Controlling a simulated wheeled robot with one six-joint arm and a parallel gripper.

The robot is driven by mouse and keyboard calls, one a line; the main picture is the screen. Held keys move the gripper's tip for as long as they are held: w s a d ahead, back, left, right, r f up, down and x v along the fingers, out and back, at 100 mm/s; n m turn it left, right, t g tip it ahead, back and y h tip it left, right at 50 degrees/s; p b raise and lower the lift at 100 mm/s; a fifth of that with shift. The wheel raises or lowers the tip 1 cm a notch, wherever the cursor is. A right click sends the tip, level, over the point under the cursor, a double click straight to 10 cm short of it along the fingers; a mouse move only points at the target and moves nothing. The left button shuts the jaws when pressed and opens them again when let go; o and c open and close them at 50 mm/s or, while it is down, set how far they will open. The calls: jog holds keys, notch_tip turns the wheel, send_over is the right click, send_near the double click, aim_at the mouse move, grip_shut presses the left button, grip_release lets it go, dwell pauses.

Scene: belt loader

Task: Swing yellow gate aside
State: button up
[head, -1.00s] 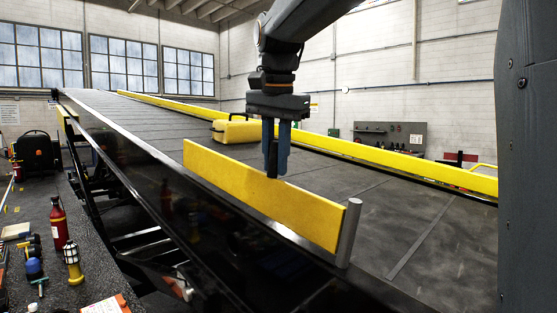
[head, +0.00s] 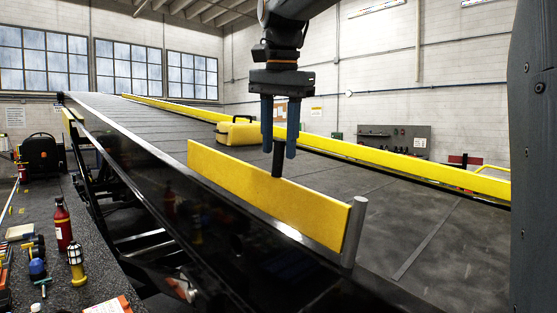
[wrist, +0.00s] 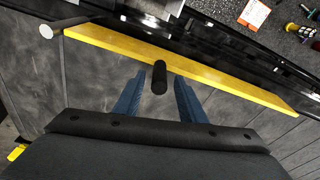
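The yellow gate (head: 270,197) is a long flat panel lying along the near edge of the belt (head: 420,225). Its right end meets a grey upright post (head: 354,228). A black knob-like handle (head: 278,162) stands up by the gate's top edge. My gripper (head: 279,154) points down over the handle, its blue fingers apart. In the wrist view, the gate (wrist: 200,75) runs across the top and the handle (wrist: 160,77) sits between the fingertips with gaps on both sides. The fingers hold nothing.
A yellow suitcase (head: 238,132) lies on the belt behind my gripper. A yellow rail (head: 400,161) runs along the far side. A red extinguisher (head: 61,224) and a yellow lantern (head: 76,262) stand at the left.

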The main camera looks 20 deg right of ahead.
jog(key=shift+b+v, duration=0.35)
jog(key=shift+v, duration=1.6)
